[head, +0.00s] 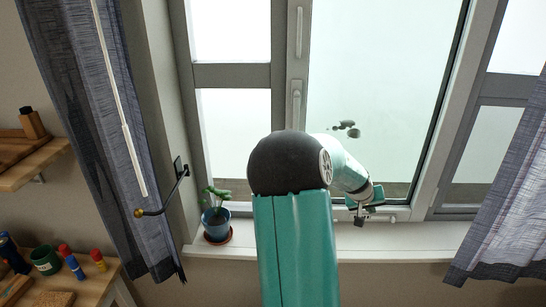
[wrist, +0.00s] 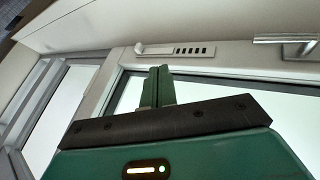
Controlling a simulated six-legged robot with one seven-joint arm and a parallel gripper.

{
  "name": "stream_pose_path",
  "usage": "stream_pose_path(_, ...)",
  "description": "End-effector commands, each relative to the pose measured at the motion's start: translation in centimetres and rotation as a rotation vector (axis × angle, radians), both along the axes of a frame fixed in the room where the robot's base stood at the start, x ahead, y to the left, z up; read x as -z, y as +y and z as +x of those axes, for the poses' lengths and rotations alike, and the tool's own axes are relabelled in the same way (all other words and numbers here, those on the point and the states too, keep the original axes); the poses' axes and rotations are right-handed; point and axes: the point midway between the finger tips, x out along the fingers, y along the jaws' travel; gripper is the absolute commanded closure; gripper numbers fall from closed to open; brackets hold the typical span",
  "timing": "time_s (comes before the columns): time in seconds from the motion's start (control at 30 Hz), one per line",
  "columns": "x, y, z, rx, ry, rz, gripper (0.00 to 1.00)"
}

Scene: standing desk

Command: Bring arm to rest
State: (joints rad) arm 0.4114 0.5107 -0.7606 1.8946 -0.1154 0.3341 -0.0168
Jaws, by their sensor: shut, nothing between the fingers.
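My gripper (head: 361,216) is at the end of my teal arm, in front of the window (head: 385,100) and a little above the sill on the right of my arm. In the wrist view its two teal fingers (wrist: 160,75) are together and empty. Behind them the wrist view shows the window frame (wrist: 110,62) with a slotted vent (wrist: 185,50) and a metal handle (wrist: 285,39). The black round joint and teal link of my arm fill the middle of the head view and hide part of the window and sill.
A blue pot with a plant (head: 216,222) stands on the sill (head: 430,242) at the left. A curtain (head: 95,130) with a holdback hook (head: 160,208) hangs at the left, another curtain (head: 510,200) at the right. Wooden shelves (head: 40,160) with small items are far left. The right sill is clear.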

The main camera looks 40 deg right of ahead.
Motion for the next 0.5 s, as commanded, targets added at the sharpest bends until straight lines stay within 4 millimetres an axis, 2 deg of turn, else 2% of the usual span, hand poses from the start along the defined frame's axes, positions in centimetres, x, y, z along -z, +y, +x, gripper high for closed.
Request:
stream_pose_path(0.17,0.0,0.1,0.1,-0.001,-0.002,0.001,1.00)
stream_pose_path(0.27,-0.3,1.1,0.9,-0.012,-0.020,0.014,1.00)
stream_pose_path(0.37,-1.1,3.8,3.1,-0.046,-0.064,0.054,1.00)
stream_pose_path(0.47,-2.5,8.4,6.1,-0.104,-0.123,0.114,1.00)
stream_pose_path(0.5,-3.2,10.5,7.2,-0.133,-0.147,0.141,1.00)
